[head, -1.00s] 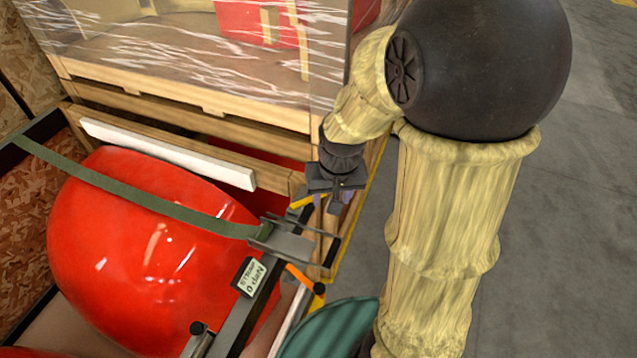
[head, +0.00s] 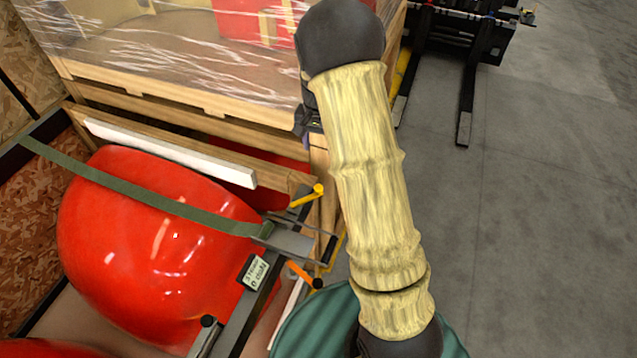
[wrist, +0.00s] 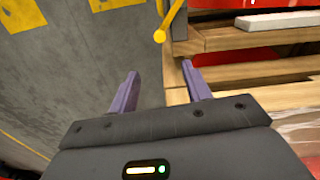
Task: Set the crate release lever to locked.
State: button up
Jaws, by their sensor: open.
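A yellow lever (head: 308,196) with a round yellow knob sits at the frame corner by the wooden crate (head: 180,100). It also shows at the top of the wrist view (wrist: 168,22). An orange lever (head: 303,274) with a black knob sits lower on the same dark frame. I cannot tell which lever is the crate release, nor read any locked mark. My gripper (wrist: 160,88) is open and empty, its two purple fingers apart. It is beside the crate, clear of the yellow lever. In the head view my arm hides most of it.
A shiny red nosecone (head: 150,240) lies under a green strap (head: 150,190) that ends at a metal ratchet (head: 285,240). Plastic wrap covers the crate top. Forklift forks (head: 465,115) stand at the upper right. Grey floor (head: 540,220) on the right is clear.

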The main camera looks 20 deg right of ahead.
aim_at(319, 187)
notch_tip(319, 187, down, 17)
jog(key=p, duration=0.5)
jog(key=shift+f+p, duration=0.2)
jog(key=shift+p, duration=0.15)
jog(key=shift+c, duration=0.2)
grip_shut()
